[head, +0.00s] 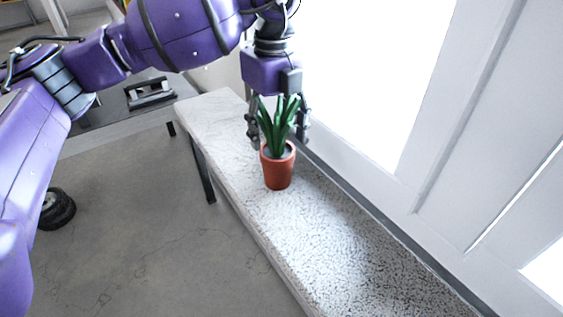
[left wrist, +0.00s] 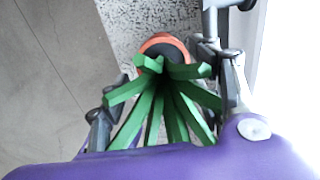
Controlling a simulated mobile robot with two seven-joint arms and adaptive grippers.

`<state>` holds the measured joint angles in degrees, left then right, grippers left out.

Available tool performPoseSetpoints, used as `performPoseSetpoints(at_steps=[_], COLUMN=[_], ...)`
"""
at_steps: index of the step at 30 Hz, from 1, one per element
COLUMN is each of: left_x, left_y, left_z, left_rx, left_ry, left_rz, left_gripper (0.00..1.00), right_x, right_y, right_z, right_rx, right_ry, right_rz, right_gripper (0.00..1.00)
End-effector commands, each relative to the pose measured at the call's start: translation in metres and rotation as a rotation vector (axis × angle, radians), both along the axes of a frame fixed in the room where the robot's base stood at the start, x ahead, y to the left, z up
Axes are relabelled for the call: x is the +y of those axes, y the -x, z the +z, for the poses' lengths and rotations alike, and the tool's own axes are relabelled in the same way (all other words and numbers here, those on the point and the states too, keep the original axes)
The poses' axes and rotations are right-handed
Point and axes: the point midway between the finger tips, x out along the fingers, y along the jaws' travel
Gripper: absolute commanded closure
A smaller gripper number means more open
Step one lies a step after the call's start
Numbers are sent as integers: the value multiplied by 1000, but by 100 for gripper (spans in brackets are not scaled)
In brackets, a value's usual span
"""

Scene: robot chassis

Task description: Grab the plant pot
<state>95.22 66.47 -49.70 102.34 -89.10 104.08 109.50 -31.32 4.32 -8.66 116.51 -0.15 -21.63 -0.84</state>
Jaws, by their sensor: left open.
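The plant pot (head: 277,172) is reddish-orange with long green leaves (head: 277,125). It stands upright on a white speckled bench (head: 330,235). My left gripper (head: 278,138) is above it, pointing down, with open fingers on either side of the leaves. In the left wrist view the leaves spread between the fingers, and the rim of the pot (left wrist: 165,42) shows beyond them. The lower pot is hidden there by the leaves. I cannot tell whether the fingers touch the leaves. My right gripper is not in view.
A white panelled door or window wall (head: 465,120) runs close along the bench's right side. A grey table (head: 120,125) with a dark object (head: 150,93) stands at the back left. The bench surface in front of the pot is clear.

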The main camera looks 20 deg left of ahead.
Motion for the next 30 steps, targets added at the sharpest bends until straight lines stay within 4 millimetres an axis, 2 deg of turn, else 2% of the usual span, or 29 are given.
performPoseSetpoints(at_steps=[3, 11, 21, 30], left_x=[0, -1, -1, -1], left_y=[1, 1, 1, 1], left_z=[-22, -45, -94, -101], left_rx=[3, 3, 3, 2], left_ry=[1, 3, 4, 5], left_rz=[-1, -3, -4, -4], left_gripper=[41, 41, 41, 41], right_x=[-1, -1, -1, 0], right_y=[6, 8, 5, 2], right_z=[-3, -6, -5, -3], right_rx=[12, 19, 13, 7], right_ry=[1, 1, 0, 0], right_rz=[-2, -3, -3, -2], right_gripper=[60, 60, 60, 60])
